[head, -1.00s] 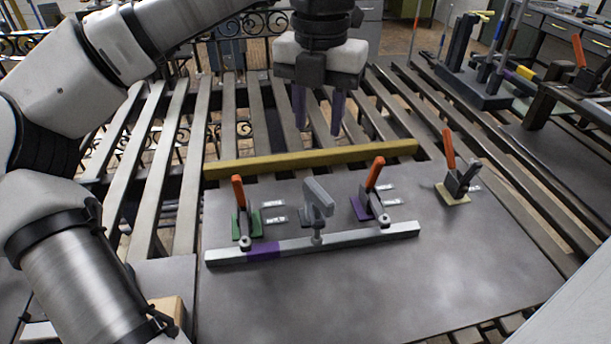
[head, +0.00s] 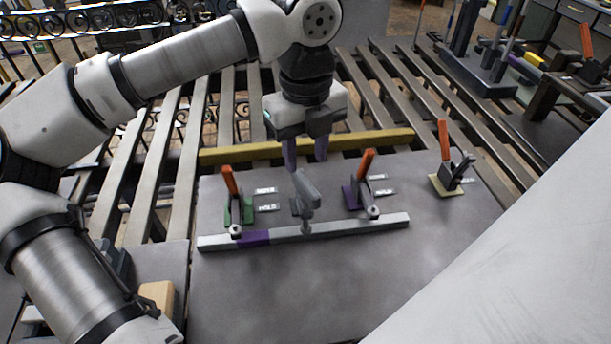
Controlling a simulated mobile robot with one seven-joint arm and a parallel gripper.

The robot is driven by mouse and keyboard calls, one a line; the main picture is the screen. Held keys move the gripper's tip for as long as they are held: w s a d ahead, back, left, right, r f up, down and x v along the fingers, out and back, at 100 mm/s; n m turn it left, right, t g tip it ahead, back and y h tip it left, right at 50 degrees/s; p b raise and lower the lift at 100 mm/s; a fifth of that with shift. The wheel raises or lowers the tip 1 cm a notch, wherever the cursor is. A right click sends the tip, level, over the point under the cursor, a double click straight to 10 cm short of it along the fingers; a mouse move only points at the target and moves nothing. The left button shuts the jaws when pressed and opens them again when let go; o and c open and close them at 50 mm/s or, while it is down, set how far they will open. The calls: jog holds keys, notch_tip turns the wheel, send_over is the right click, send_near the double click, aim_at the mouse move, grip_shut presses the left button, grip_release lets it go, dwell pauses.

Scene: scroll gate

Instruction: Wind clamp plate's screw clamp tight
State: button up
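The grey screw clamp (head: 307,196) stands at the middle of the clamp plate (head: 290,290), with its spindle over a long grey bar (head: 330,229) that has a purple section near its left end. The clamp's grey head is tilted. My gripper (head: 306,162) points down just behind and above the clamp's head. Its two purple fingers are apart with nothing seen between them. I cannot tell whether a finger touches the clamp.
Toggle clamps with orange handles stand left on a green base (head: 248,212), right on a purple base (head: 349,197), and farther right on a tan base (head: 440,189). A yellow bar (head: 375,139) lies behind. The plate's front is clear.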

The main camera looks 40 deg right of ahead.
aim_at(306, 182)
notch_tip(306, 182, down, 7)
jog(key=shift+f+p, duration=0.15)
jog(key=shift+p, duration=0.5)
grip_shut()
